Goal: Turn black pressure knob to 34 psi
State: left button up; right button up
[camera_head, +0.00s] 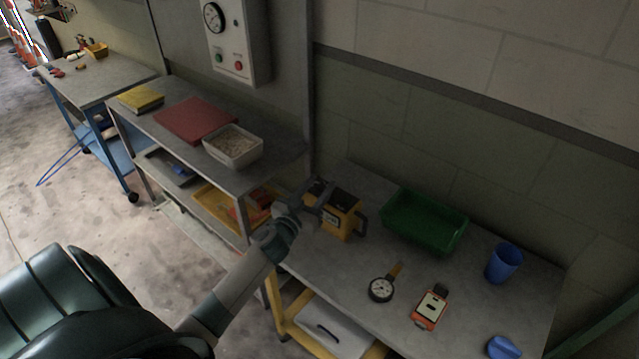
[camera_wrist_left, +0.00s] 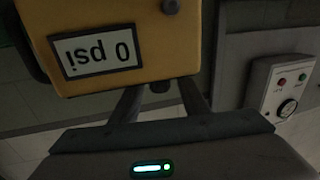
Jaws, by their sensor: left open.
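A yellow pressure box (camera_head: 347,222) with a black top stands on the grey workbench. In the left wrist view the box (camera_wrist_left: 165,50) appears upside down, and its display (camera_wrist_left: 97,53) reads 0 psi. The black knob (camera_wrist_left: 160,87) shows as a small dark shape at the box's edge, between my fingers; its exact setting cannot be seen. My left gripper (camera_head: 313,200) is open at the box's left side, its fingers (camera_wrist_left: 160,98) on either side of the knob. I cannot tell whether they touch it. My right gripper is not in view.
On the bench are a green bin (camera_head: 425,222), a dial gauge (camera_head: 381,289), an orange meter (camera_head: 430,308) and a blue cup (camera_head: 503,263). A shelf cart (camera_head: 262,168) with a white tray (camera_head: 232,147) stands left. A gauge panel (camera_head: 238,40) hangs on the wall.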

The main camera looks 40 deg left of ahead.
pick_arm(q)
jog(key=shift+w, duration=0.25)
jog(key=shift+c, duration=0.7)
grip_shut()
